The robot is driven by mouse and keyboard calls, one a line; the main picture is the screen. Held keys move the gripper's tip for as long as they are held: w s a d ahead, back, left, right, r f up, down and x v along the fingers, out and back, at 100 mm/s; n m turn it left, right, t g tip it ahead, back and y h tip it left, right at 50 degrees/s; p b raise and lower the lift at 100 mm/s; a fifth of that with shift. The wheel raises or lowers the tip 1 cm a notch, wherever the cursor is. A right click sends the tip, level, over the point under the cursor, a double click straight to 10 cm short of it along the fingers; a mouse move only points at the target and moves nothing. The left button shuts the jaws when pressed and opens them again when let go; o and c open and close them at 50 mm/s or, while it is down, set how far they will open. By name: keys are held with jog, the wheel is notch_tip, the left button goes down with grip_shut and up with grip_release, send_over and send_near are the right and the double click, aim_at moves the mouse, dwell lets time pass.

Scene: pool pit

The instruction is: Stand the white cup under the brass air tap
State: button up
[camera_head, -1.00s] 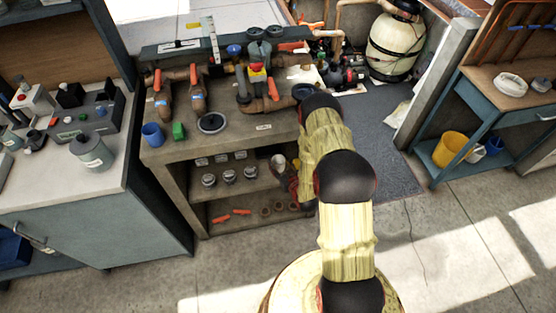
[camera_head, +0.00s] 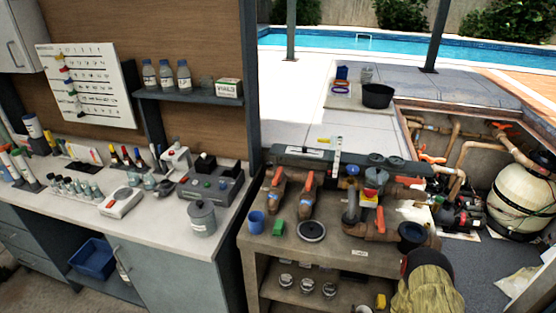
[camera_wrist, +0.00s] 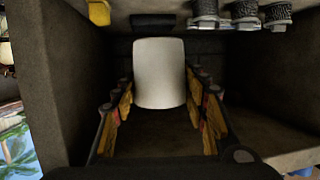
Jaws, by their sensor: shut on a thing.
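The white cup (camera_wrist: 158,73) fills the middle of the wrist view, inside a dark shelf compartment. My gripper (camera_wrist: 160,110) has its yellow-padded fingers on both sides of the cup and is shut on it. In the head view a small pale piece, likely the cup (camera_head: 363,309), shows at the bottom edge under the pipe bench; my gripper is not visible there. I cannot make out a brass air tap with certainty in either view.
Several knurled fittings (camera_wrist: 245,12) and a yellow item (camera_wrist: 98,12) are near the cup. Compartment walls (camera_wrist: 55,80) stand close around my gripper. The lab counter (camera_head: 140,222) is left.

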jog(key=w+a+r+n+y, duration=0.1)
jog(key=w+a+r+y, duration=0.1)
jog(key=a+r, duration=1.2)
notch_tip(320, 180, up, 4)
jog(key=shift+w+r+n, duration=0.1)
jog(key=shift+w+n, duration=0.3)
jog(key=shift+a, duration=0.1)
